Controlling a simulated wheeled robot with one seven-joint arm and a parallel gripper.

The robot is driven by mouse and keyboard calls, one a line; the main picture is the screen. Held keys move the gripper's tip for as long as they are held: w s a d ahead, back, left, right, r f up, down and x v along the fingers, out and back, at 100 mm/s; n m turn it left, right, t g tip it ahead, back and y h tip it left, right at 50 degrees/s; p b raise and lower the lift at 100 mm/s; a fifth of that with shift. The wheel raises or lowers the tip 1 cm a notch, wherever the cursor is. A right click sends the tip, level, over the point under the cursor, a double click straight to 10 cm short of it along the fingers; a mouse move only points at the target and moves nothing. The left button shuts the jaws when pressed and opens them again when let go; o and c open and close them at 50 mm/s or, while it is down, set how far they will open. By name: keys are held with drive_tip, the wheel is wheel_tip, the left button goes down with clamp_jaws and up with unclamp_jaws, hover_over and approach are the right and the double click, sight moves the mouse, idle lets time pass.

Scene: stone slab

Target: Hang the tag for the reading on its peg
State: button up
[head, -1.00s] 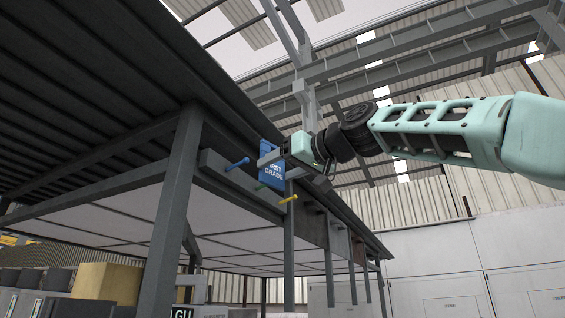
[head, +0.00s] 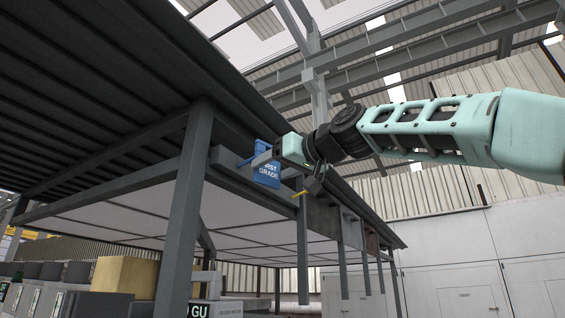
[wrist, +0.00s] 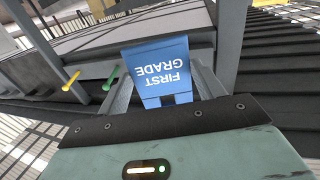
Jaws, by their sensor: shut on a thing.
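A blue tag (head: 267,174) reading "FIRST GRADE" is held in my gripper (head: 262,159). In the wrist view the tag (wrist: 158,70) sits between the two fingers, its lettering upside down. The blue peg (head: 246,162) shows just left of the tag in the head view, close to its edge. I cannot tell whether the tag touches it. The yellow peg (head: 300,194) is right of and below the tag. In the wrist view the green peg (wrist: 110,79) and yellow peg (wrist: 71,80) are left of the tag. The blue peg is not visible there.
The pegs stick out from a grey rail (head: 224,160) under the edge of a dark roof. A grey post (head: 182,210) stands left of the rail. Boxes (head: 126,276) are at lower left.

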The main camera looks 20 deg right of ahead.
drive_tip(key=shift+w+a+f+p, duration=0.1)
drive_tip(key=shift+w+a+p, duration=0.6)
drive_tip(key=shift+w, duration=0.3)
drive_tip(key=shift+w+a+p, duration=0.6)
drive_tip(key=shift+w+a, duration=0.15)
drive_tip(key=shift+w, duration=0.2)
drive_tip(key=shift+w+a+f+b, duration=0.35)
drive_tip(key=shift+w+f+b, duration=0.05)
drive_tip(key=shift+w+f, duration=0.15)
drive_tip(key=o, duration=1)
drive_tip(key=shift+o, duration=0.2)
drive_tip(key=shift+s, duration=0.15)
drive_tip(key=b, duration=0.7)
approach(265, 169)
drive_tip(key=shift+s+d+f, duration=0.15)
drive_tip(key=shift+s+f, duration=0.05)
drive_tip(key=shift+s, duration=0.4)
drive_tip(key=shift+s+d+f, duration=0.15)
drive_tip(key=shift+s+f, duration=0.05)
drive_tip(key=shift+s, duration=0.4)
drive_tip(key=shift+s+d+f, duration=0.15)
drive_tip(key=shift+s+f, duration=0.05)
drive_tip(key=shift+s, duration=0.45)
